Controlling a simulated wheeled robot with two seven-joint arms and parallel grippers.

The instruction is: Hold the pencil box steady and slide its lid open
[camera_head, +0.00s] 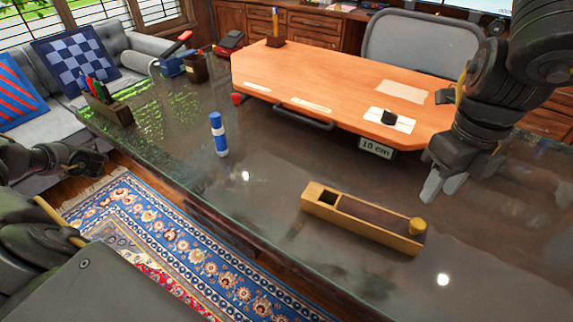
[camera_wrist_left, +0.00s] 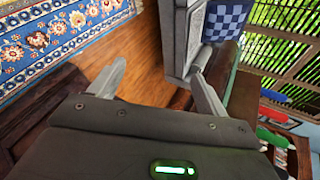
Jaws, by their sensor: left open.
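The pencil box (camera_head: 345,221) is a long light-wood box lying on the dark glossy table. Its dark brown lid (camera_head: 372,217) lies between the side walls, with a round yellow knob (camera_head: 417,226) at the right end. A dark square opening shows at the left end. My right gripper (camera_head: 443,187) hangs above and behind the box's right end, apart from it, its fingers spread and empty. My left gripper (camera_head: 100,163) is at the far left, beyond the table's edge and well away from the box. In the left wrist view it is open and empty (camera_wrist_left: 158,82).
A blue-and-white cylinder (camera_head: 218,135) stands left of the box. A pen holder (camera_head: 110,108) stands at the table's left. The glossy surface around the box is clear.

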